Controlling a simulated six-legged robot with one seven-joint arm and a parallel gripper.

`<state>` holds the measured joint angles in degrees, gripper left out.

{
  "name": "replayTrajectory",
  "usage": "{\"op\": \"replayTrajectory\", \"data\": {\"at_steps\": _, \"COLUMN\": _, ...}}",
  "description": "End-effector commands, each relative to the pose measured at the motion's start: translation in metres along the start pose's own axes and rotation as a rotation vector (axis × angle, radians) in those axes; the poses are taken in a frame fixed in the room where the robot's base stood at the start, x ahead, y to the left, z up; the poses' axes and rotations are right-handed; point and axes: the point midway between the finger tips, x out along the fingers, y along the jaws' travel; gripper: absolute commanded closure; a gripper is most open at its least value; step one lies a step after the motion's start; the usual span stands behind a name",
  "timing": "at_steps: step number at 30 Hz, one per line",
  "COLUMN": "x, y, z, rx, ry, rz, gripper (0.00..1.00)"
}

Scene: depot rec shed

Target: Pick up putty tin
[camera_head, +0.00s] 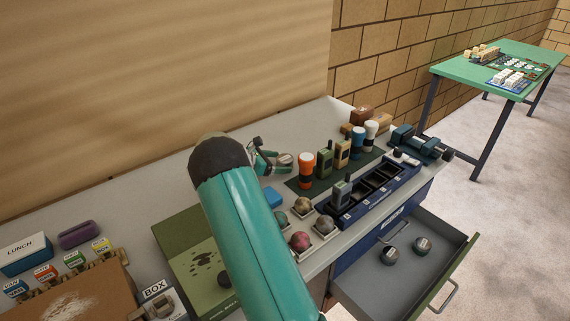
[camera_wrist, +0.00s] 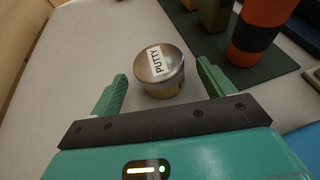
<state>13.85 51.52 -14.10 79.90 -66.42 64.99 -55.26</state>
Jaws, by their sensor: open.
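The putty tin (camera_wrist: 160,69) is a short round metal tin with a white label reading PUTTY. It stands upright on the pale bench top in the wrist view, just ahead of my gripper and roughly centred between its fingers. My gripper (camera_wrist: 160,88) is open, with one green finger to the left and one to the right of the tin, neither visibly closed on it. In the head view my gripper (camera_head: 268,160) is small behind my arm, with the tin (camera_head: 284,159) at its fingers.
Right of the tin stand an orange and black flask (camera_head: 306,171) and radios (camera_head: 324,163) on a dark green mat (camera_head: 296,187). A blue block (camera_head: 272,197) lies nearer. A blue charger rack (camera_head: 372,190) and an open drawer (camera_head: 365,290) with two round objects are at the right.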

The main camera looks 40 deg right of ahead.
Motion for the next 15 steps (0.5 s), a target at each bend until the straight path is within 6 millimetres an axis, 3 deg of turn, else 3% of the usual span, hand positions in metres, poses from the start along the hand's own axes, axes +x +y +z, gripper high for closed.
{"op": "replayTrajectory", "data": {"at_steps": 6, "x": 0.030, "y": -0.001, "z": -0.001, "rx": 0.000, "ry": 0.001, "rz": -0.001, "gripper": 0.19}}
{"op": "replayTrajectory", "data": {"at_steps": 13, "x": 0.032, "y": 0.000, "z": -0.001, "rx": 0.000, "ry": 0.001, "rz": 0.001, "gripper": 0.19}}
{"op": "replayTrajectory", "data": {"at_steps": 15, "x": 0.032, "y": 0.000, "z": -0.001, "rx": 0.000, "ry": 0.001, "rz": 0.001, "gripper": 0.33}}
